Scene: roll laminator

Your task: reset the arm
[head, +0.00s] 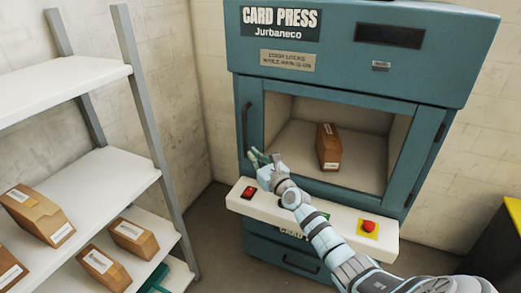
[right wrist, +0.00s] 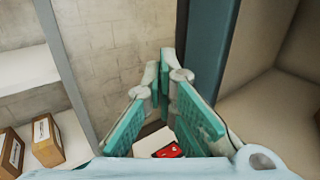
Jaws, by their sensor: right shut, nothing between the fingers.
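My right gripper (head: 263,157) is shut and empty. It is in front of the lower left corner of the blue card press (head: 365,60), above the white control ledge (head: 236,202). In the right wrist view its fingertips (right wrist: 167,58) meet, with the red switch (right wrist: 168,150) on the ledge below them. The press door (head: 256,120), with a dark handle at its left edge, appears shut; a brown box (head: 328,147) is visible inside. My left gripper is not in view.
A white shelf rack (head: 100,190) with several brown boxes stands on the left. The ledge carries the red switch (head: 249,192), a partly hidden green control and a red button (head: 368,226) on yellow. A black and yellow object (head: 505,240) is at the right edge.

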